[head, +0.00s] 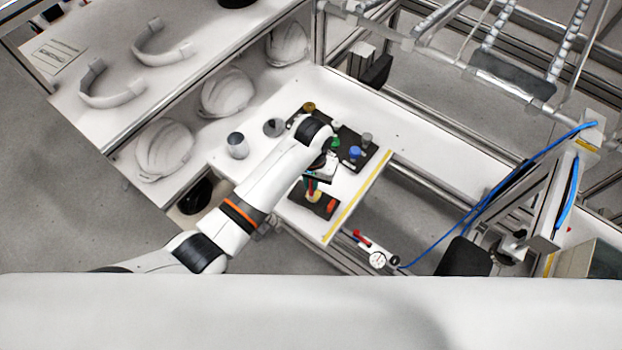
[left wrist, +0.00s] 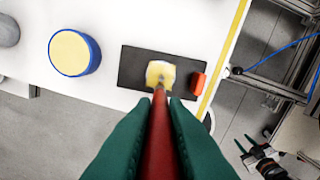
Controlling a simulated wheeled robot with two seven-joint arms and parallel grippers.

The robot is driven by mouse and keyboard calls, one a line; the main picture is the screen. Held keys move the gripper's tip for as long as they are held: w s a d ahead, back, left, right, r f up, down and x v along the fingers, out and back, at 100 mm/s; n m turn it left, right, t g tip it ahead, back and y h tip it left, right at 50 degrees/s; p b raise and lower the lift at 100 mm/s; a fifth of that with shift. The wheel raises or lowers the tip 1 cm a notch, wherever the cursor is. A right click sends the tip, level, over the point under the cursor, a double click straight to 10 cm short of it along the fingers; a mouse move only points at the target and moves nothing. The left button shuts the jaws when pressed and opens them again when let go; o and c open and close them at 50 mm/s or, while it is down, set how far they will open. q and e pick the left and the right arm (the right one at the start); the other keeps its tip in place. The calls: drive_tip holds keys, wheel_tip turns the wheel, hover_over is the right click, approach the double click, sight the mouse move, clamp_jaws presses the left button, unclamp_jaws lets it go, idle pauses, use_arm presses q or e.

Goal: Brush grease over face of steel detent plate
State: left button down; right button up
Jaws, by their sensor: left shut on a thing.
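My left gripper (head: 316,180) is shut on a brush with a red handle (left wrist: 160,135). Its green fingers show on both sides of the handle in the left wrist view. The brush's pale yellow bristles (left wrist: 161,73) are over a dark rectangular pad (left wrist: 134,66). A small pale patch shows beside the bristles; it may be the steel detent plate, mostly hidden by them. I cannot tell whether the bristles touch it. A blue-rimmed round tin (left wrist: 73,52) with yellow contents stands to the left. My right gripper is not in view.
A red block (left wrist: 197,86) lies at the pad's right end. A yellow stripe (head: 358,196) marks the table's right edge. A dark tray (head: 373,158) with coloured knobs is behind my left arm. A grey-topped white cup (head: 237,145) and helmet shells (head: 163,150) are to the left.

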use_arm(q)
drive_tip(key=shift+r, duration=3.3)
